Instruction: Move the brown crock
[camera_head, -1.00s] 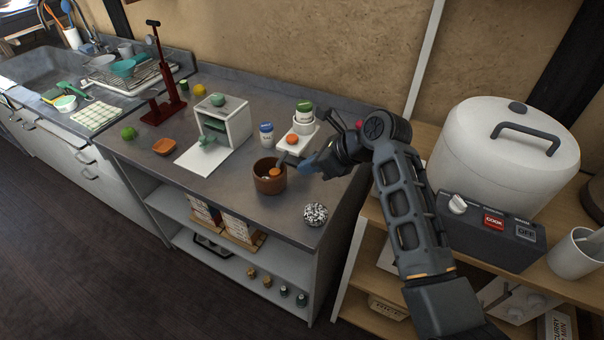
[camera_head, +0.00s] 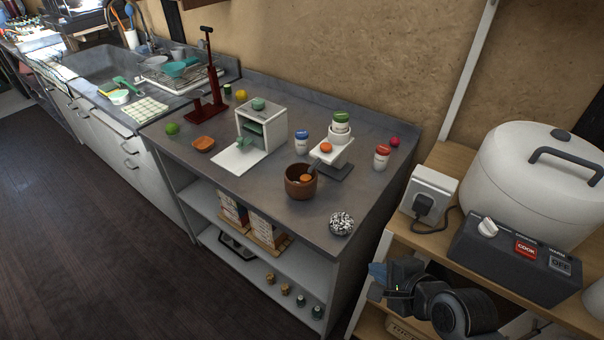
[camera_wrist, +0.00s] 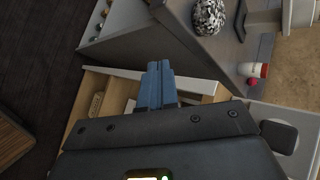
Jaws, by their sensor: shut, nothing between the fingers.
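The brown crock (camera_head: 300,183) stands upright on the grey counter (camera_head: 222,178), near its front edge, with an orange thing and a dark handle showing in its mouth. My gripper (camera_head: 377,283) is low at the right, beside the counter's end and in front of the wooden shelf, well apart from the crock. In the wrist view its blue fingers (camera_wrist: 157,84) are together with nothing between them. The crock does not show in the wrist view.
A speckled ball (camera_head: 341,223) sits right of the crock. A white stand (camera_head: 331,152) with jars is behind it, and a white box (camera_head: 261,128) is to its left. A rice cooker (camera_head: 535,175) stands on the right shelf. Floor at left is clear.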

